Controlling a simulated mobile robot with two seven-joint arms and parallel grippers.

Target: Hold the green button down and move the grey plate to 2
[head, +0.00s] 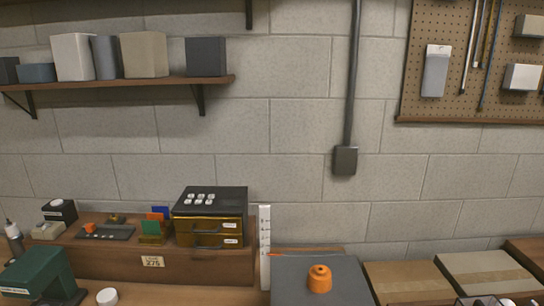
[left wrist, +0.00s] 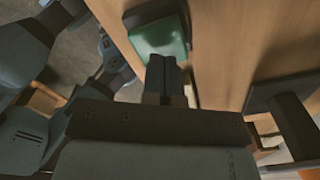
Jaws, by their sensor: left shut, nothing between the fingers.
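In the head view a dark grey plate (head: 290,283) lies at the bottom centre with an orange knob (head: 319,279) on it. A white upright scale (head: 265,232) stands at its left, with a small orange pointer near its lower part; its figures are too small to read. A dark green machine (head: 38,268) stands at the lower left. In the left wrist view my left gripper (left wrist: 166,68) is shut and empty. Its tips are just below a green face (left wrist: 165,40) in a dark housing; I cannot tell whether this is the button or whether they touch.
A black and gold drawer box (head: 209,222) stands on the wooden bench riser (head: 205,266), beside coloured cards and small devices. A white round cap (head: 107,297) lies in front. Cardboard boxes (head: 480,272) are at the right. A dark stand (left wrist: 285,105) shows right in the left wrist view.

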